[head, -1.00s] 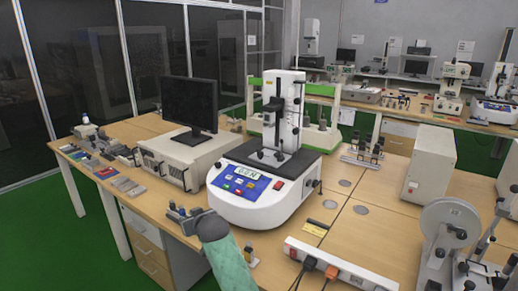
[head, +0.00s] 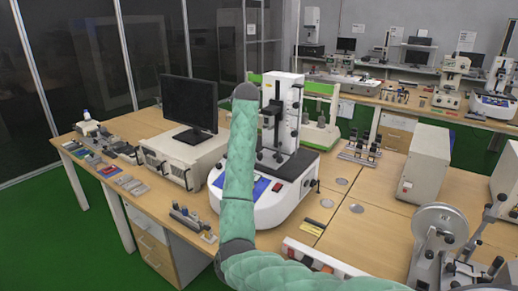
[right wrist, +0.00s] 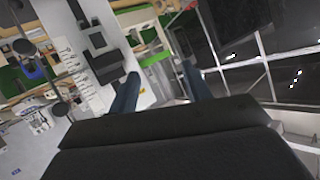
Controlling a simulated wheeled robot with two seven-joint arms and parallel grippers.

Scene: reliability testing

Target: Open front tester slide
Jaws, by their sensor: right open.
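The front tester (head: 262,212) stands on the bench in the head view, with a white rounded base, black top plate and upright white column (head: 292,100). A dark slide block (head: 273,108) sits on the column's front. My right arm rises in front of the tester and covers part of its base and display panel. The right gripper is hidden in the head view. In the right wrist view my right gripper (right wrist: 160,88) is open, with two dark blue fingers apart and nothing seen between them. The tester's white column (right wrist: 88,75) and dark block (right wrist: 101,55) show tilted beyond the fingers.
A monitor (head: 189,103) on a beige box stands left of the tester. A green-and-white machine (head: 322,115) is behind it. Small metal fixtures (head: 190,219) lie on the front edge. A power strip (head: 305,252) and wheeled device (head: 440,230) are at right.

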